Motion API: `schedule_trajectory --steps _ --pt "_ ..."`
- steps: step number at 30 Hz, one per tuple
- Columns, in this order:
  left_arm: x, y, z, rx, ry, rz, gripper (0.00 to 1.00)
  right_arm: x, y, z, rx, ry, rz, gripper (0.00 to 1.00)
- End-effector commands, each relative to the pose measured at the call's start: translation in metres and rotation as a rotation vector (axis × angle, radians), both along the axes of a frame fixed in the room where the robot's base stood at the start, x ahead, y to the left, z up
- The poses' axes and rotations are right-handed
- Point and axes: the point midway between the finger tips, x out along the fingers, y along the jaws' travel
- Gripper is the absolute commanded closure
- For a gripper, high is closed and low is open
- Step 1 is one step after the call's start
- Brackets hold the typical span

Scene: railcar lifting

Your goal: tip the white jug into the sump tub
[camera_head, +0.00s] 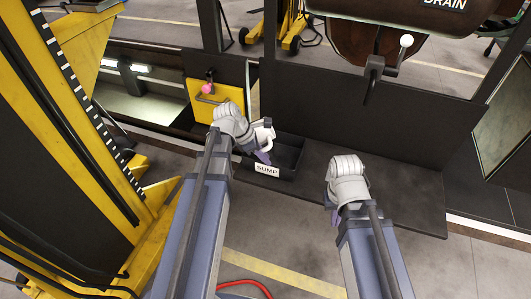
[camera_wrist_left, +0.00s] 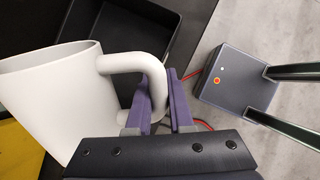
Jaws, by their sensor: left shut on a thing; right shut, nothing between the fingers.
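The white jug (camera_head: 264,134) shows in the head view just past my left wrist, which hides part of it. In the left wrist view the jug (camera_wrist_left: 62,100) is large at the left. My left gripper (camera_wrist_left: 170,98) has its purple fingers closed on the jug's looped handle. The jug is beside and partly over the black sump tub (camera_head: 289,158), which has a SUMP label on its front. The tub (camera_wrist_left: 188,42) also shows behind the jug in the left wrist view. How far the jug tilts is unclear. My right gripper (camera_head: 334,217) is shut and empty, mostly hidden by its wrist.
The tub stands on a dark ledge (camera_head: 400,195) before a dark wall. A yellow panel with a pink knob (camera_head: 207,89) is behind my left wrist. A lever with a white knob (camera_head: 406,41) stands at upper right. A yellow lift column (camera_head: 75,130) fills the left.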

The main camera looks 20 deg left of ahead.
Motion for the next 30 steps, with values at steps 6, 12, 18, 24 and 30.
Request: schedule_trajectory --steps 6,12,18,24,30 --pt "0.001 -0.001 0.008 0.102 0.055 -0.003 1.0 0.0 0.0 0.019 0.001 0.0 -0.003 1.0" --pt "0.001 0.0 0.012 0.222 0.117 -0.003 1.0 0.0 0.0 0.032 0.001 0.0 -0.006 1.0" --pt "0.002 0.0 0.019 0.378 0.2 -0.005 1.0 0.0 0.0 0.044 0.002 0.0 -0.008 1.0" --pt "0.002 -0.002 0.025 0.512 0.271 -0.003 1.0 0.0 0.0 0.05 0.001 0.001 -0.007 1.0" --pt "0.001 -0.001 0.028 0.578 0.307 -0.001 1.0 0.0 0.0 0.05 0.001 0.001 -0.007 1.0"
